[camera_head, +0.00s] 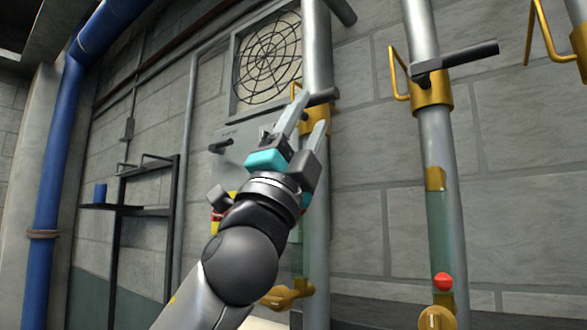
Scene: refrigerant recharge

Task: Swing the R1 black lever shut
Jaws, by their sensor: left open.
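A black lever (322,96) shows end-on at a brass collar on the nearer grey vertical pipe (317,45). A second black lever (456,61) sticks out to the right from a brass collar (430,92) on the pipe to the right. No R1 label is readable, so I cannot tell which lever is R1. My left gripper (311,113) is open, its fingers pointing up at the first lever. One fingertip overlaps the lever's collar in the picture; I cannot tell whether they touch. The gripper partly hides this collar and the pipe below. My right gripper is not in view.
A red ball (443,281) shows in the right pipe's sight glass. Brass fittings (283,297) sit low on the nearer pipe. A round fan grille (270,62) is on the wall behind.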

